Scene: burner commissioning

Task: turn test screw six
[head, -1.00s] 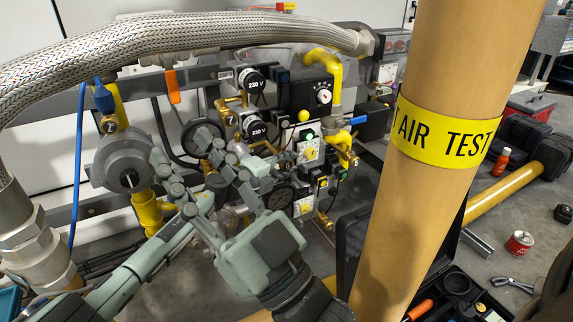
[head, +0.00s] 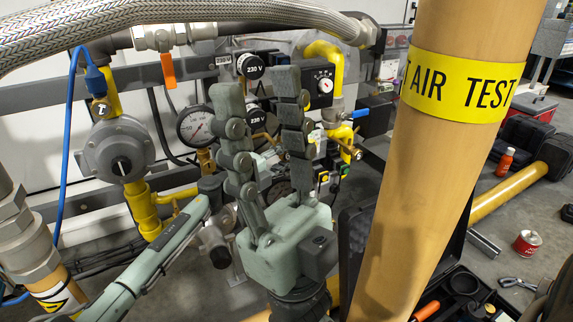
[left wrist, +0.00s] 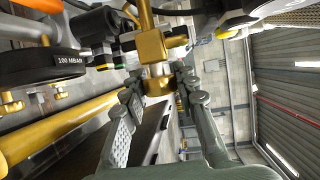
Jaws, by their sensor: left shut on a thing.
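In the left wrist view my left gripper (left wrist: 158,84) is shut on a brass fitting (left wrist: 153,47), with a finger on either side of its lower end. I cannot read a number on it, so I cannot tell whether it is test screw six. In the head view the left arm comes in from the lower left, and its fingers are hidden or hard to make out behind my right gripper. My right gripper (head: 258,88) stands upright in front of the valve assembly, fingers apart, with nothing visible between them. It covers much of the assembly's middle.
A grey round regulator (head: 118,150) and a pressure gauge (head: 195,126) are at left. A braided hose (head: 200,20) crosses the top. A thick tan pipe (head: 425,170) with a yellow air test band (head: 460,84) blocks the right. An open case (head: 462,285) lies low right.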

